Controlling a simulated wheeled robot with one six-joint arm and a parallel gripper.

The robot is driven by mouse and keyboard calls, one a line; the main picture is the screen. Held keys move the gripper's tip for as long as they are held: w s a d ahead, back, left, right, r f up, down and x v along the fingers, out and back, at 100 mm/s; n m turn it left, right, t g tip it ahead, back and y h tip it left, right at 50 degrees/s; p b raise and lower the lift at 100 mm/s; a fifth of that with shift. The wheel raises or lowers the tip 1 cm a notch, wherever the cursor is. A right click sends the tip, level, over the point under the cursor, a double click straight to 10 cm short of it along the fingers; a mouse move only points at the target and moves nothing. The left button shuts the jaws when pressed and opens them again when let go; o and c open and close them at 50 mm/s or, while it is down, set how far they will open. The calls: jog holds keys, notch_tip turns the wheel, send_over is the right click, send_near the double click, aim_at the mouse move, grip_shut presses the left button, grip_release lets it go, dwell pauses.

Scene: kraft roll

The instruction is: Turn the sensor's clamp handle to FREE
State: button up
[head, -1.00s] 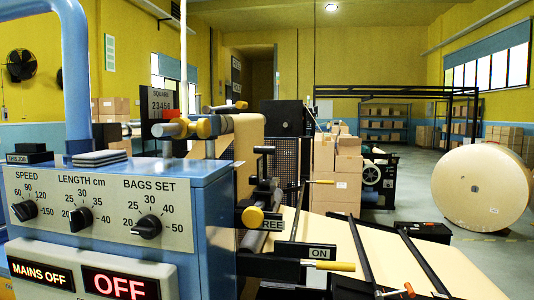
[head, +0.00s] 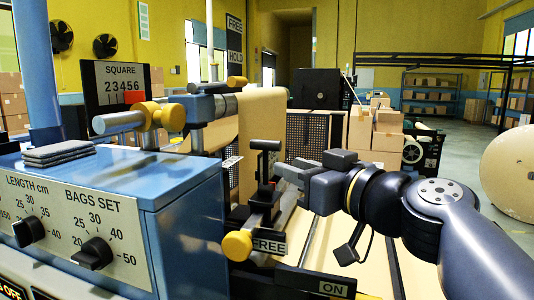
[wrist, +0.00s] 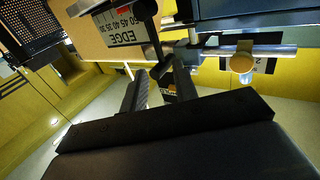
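In the head view, a black T-shaped handle (head: 265,146) stands on the sensor rail beyond the blue cabinet. I take it for the clamp handle, though no label on it is readable. My gripper (head: 281,172) is just right of its stem, pointing left. In the wrist view, my gripper's (wrist: 160,85) two fingers are apart. A dark bar (wrist: 150,35) reaches down to between their tips; I cannot tell whether they touch it. A white EDGE scale (wrist: 122,25) lies beside the bar. A FREE plate (head: 268,246) is beside a yellow knob (head: 236,245) below.
The blue cabinet (head: 170,195) with dials is at left. An ON plate (head: 325,286) and tan paper lie below my arm. A large paper roll (head: 510,170) stands at far right.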

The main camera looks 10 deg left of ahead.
aim_at(267, 159)
jog(key=p+x, duration=0.2)
jog(key=x, duration=0.6)
jog(key=shift+w+a+p, duration=0.2)
jog(key=shift+p, duration=0.15)
jog(key=shift+c, duration=0.2)
jog(key=shift+f, duration=0.1)
grip_shut()
